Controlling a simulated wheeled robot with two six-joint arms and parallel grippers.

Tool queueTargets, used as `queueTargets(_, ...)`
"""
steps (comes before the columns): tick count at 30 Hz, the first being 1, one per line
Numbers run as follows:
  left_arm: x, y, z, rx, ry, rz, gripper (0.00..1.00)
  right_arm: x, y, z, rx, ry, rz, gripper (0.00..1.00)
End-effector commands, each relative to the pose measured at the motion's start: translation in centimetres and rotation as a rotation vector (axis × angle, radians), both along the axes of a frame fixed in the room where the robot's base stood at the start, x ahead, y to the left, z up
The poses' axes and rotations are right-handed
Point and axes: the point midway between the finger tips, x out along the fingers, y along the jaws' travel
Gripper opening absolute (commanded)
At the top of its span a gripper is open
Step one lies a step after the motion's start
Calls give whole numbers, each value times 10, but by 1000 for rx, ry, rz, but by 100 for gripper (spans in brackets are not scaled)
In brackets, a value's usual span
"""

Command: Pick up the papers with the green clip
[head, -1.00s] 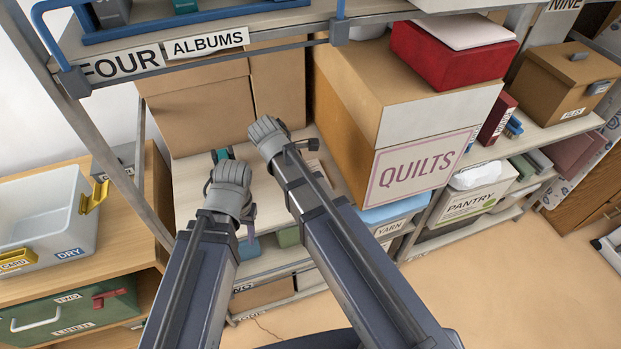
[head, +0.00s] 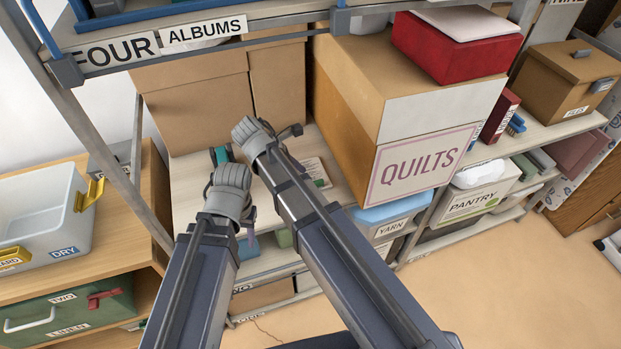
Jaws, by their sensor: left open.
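The papers with the green clip (head: 314,171) lie on the middle shelf board, just right of my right forearm and left of the QUILTS box. A small green patch shows at their lower edge. Part of them may be hidden by my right arm. My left gripper (head: 230,192) is over the front of the same shelf, left of the papers and apart from them; it is open and seems empty. My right gripper (head: 256,132) reaches further back over the shelf, up and left of the papers. Its fingers are mostly hidden behind its wrist, so its opening cannot be told.
The big QUILTS box (head: 400,110) stands close right of the papers. Cardboard boxes (head: 197,103) stand behind. A teal object (head: 220,155) lies behind my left gripper. The upper shelf edge (head: 200,52) overhangs. A clear bin (head: 45,215) stands at the left.

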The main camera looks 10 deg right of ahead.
Motion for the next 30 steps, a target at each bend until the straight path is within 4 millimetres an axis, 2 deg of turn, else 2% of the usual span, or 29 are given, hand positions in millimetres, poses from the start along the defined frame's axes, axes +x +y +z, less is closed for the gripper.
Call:
queueTargets(12,0,0,-40,0,0,0,50,3,-30,-40,0,0,-1,53)
queueTargets(20,0,0,-39,0,0,0,50,3,-32,-39,0,0,0,53)
queueTargets(30,0,0,-39,0,0,0,50,3,-32,-39,0,0,0,17)
